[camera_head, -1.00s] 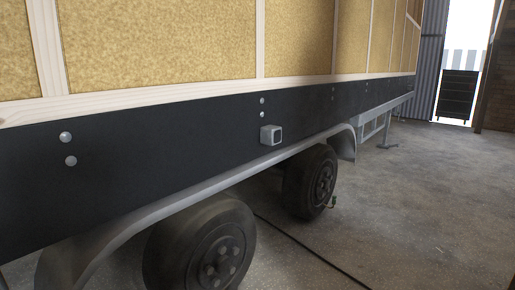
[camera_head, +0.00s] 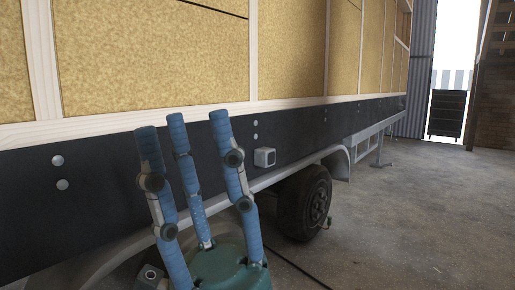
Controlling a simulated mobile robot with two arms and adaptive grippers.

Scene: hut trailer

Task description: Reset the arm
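My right gripper (camera_head: 184,130) stands at the lower left of the head view. Its three blue jointed fingers point up from a green palm and are spread apart. Nothing shows between them. The gripper stands in front of the trailer's black side beam (camera_head: 100,165) and hides part of it and part of the wheel area below. I cannot tell how far it is from the beam. My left gripper is not in view.
The trailer's insulated wall panels (camera_head: 155,60) rise above the beam. A small grey box (camera_head: 265,157) sticks out from the beam, with a black wheel (camera_head: 304,202) below. The concrete floor (camera_head: 430,220) to the right is clear. A dark cabinet (camera_head: 446,113) stands by the bright opening.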

